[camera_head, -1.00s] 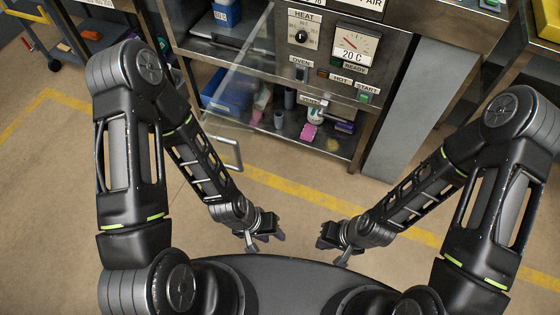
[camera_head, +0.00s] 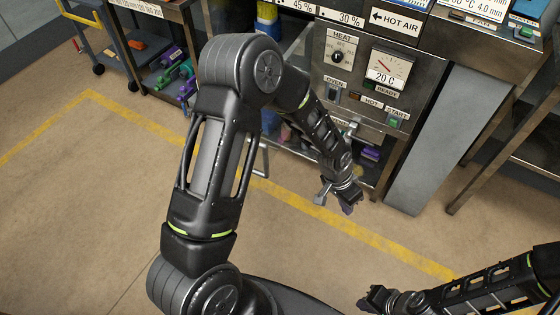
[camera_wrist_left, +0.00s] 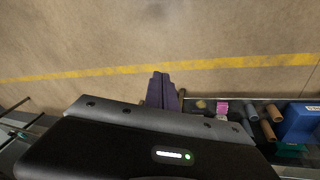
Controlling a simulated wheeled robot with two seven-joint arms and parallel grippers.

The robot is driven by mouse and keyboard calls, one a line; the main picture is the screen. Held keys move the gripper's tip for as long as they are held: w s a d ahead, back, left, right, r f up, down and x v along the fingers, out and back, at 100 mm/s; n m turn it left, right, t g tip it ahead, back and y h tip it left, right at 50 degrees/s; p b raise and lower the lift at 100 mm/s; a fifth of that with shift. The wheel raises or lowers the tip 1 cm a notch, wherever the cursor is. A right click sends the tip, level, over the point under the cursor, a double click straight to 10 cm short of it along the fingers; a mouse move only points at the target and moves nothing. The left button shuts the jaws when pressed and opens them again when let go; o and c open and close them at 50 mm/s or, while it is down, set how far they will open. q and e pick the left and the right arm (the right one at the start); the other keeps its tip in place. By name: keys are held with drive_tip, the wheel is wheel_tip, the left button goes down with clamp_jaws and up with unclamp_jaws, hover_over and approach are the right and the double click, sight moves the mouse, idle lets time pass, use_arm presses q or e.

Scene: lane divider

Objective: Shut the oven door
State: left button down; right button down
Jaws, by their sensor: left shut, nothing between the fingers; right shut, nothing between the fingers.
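The oven's steel front has a HEAT dial and a 20 C gauge (camera_head: 389,68). The oven door stands open; it is glass and mostly hidden behind my left arm, with its metal handle (camera_head: 264,160) showing just right of that arm. My left gripper (camera_head: 347,208) is shut and empty, in front of the oven's lower part and to the right of the handle, apart from it. Its closed dark fingers (camera_wrist_left: 162,91) show over the floor in the left wrist view. My right gripper (camera_head: 366,298) is shut and empty, low in the head view, away from the oven.
A lower shelf under the panel holds small items, including a purple one (camera_head: 371,152). The left wrist view shows a pink item (camera_wrist_left: 222,108) and a blue bin (camera_wrist_left: 301,122). A cart (camera_head: 92,35) stands at the upper left. Floor with a yellow line (camera_head: 300,204) is clear.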

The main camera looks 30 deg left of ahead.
use_arm(q)
drive_tip(key=w+a+r+m+y+b, duration=0.1)
drive_tip(key=w+a+r+m+y, duration=0.2)
drive_tip(key=w+a+r, duration=0.4)
drive_tip(key=s+a+r+m+g+y, duration=0.2)
drive_tip(key=s+a+r+g+y, duration=0.1)
drive_tip(key=a+r, duration=0.6)
wheel_tip(320, 180, up, 2)
drive_tip(key=shift+s+r+m+g+y, duration=0.2)
drive_tip(key=shift+s+m+g+y, duration=0.15)
drive_tip(key=shift+g, duration=0.15)
drive_tip(key=shift+f, duration=0.1)
drive_tip(key=s+a+f+b, duration=0.2)
drive_tip(key=s+a+f, duration=0.3)
drive_tip(key=f, duration=0.4)
drive_tip(key=shift+a+b, duration=0.3)
drive_tip(key=shift+a, duration=0.2)
